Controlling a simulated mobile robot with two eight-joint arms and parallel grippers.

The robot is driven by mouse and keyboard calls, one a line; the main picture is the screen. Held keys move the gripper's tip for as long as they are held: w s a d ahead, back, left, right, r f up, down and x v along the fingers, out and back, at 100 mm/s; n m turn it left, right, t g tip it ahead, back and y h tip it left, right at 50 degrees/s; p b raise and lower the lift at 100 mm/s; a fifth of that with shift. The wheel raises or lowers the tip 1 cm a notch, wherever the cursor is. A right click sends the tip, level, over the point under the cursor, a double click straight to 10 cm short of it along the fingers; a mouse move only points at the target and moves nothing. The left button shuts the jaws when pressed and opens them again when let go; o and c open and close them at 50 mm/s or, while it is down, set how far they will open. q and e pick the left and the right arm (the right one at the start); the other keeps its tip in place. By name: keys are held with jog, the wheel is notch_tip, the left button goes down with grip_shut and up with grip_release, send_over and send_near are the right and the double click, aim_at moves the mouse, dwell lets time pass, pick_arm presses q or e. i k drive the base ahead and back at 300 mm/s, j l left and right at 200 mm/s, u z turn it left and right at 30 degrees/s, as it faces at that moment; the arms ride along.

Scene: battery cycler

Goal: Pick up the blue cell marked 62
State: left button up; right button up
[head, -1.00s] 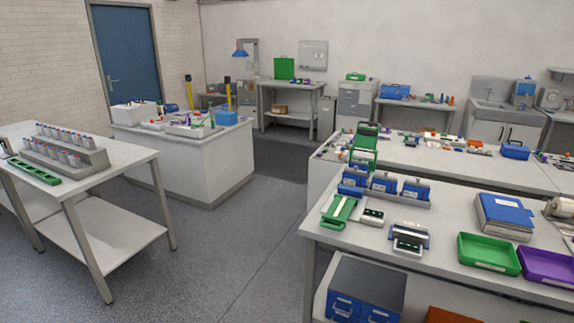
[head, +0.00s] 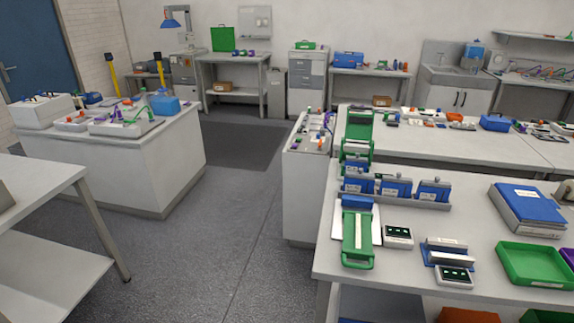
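No marking 62 can be read in this view. Several blue block-shaped units (head: 395,188) with white labels stand in a grey holder (head: 432,207) on the right-hand bench; I cannot tell whether any of them is a cell. A green tray-like fixture (head: 357,236) with a blue part at its far end lies in front of them. Neither of my grippers is in view.
The right-hand bench (head: 461,217) also bears small display units (head: 398,236), a blue binder-like box (head: 527,205) and a green tray (head: 537,264). A left table (head: 48,190) and a white island (head: 110,170) flank open grey floor (head: 215,240).

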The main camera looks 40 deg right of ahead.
aim_at(350, 184)
jog(key=i+z, duration=0.1)
jog(key=i, duration=0.4)
jog(key=i+j+z, duration=0.15)
jog(key=i, duration=0.3)
jog(key=i+j+z, duration=0.1)
jog(key=i, duration=0.4)
jog(key=i+z, duration=0.2)
jog(key=z, duration=0.2)
jog(key=i+l+z, duration=0.1)
jog(key=z, duration=0.3)
jog(key=i+j+z, duration=0.1)
jog(key=i+z, duration=0.25)
jog(key=i+j+z, duration=0.1)
jog(key=z, duration=0.3)
jog(key=i+z, duration=0.15)
jog(key=z, duration=0.25)
jog(key=i+l+z, duration=0.1)
jog(key=z, duration=0.3)
jog(key=i+z, duration=0.2)
jog(key=z, duration=0.25)
jog(key=i+j+z, duration=0.1)
jog(key=z, duration=0.3)
